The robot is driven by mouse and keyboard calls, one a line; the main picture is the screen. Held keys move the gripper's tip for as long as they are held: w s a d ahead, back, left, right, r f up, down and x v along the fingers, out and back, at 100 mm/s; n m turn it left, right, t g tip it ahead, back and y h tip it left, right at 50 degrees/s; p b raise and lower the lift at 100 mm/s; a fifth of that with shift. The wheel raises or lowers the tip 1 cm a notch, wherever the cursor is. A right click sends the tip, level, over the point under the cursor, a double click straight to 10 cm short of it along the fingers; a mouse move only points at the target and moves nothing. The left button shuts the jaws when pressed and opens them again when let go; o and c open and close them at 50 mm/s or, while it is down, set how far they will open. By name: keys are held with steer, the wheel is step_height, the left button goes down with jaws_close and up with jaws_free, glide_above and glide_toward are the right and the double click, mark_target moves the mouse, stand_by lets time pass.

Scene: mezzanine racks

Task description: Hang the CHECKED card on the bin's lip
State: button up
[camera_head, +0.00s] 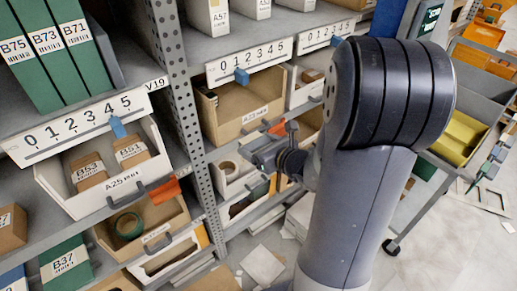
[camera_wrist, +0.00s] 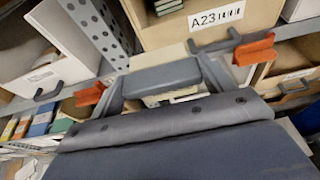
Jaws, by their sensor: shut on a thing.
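My gripper (camera_head: 268,150) is in front of the middle rack bay, below and close to the front of the brown A23 bin (camera_head: 235,118). In the wrist view my gripper (camera_wrist: 165,82) sits just under the A23 label, across the picture. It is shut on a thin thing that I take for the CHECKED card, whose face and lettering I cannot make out. I cannot tell whether the held thing touches the bin.
The white A25 bin (camera_head: 72,203) holds two boxes; an orange piece (camera_head: 165,190) is beside its handle. A perforated upright (camera_head: 178,100) stands between the bays. More bins lie on the shelf below. A grey cart (camera_head: 470,95) with a yellow bin stands at right; some floor is clear.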

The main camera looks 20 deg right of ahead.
steer(key=v, duration=0.3)
steer(key=shift+w+d+r, duration=0.15)
steer(key=shift+d, duration=0.05)
glide_toward(228, 123)
steer(key=b+x, duration=0.2)
steer(key=x, duration=0.4)
steer(key=shift+w+b, duration=0.1)
steer(key=shift+b, duration=0.25)
stand_by(1.1)
stand_by(0.3)
steer(key=o, duration=1)
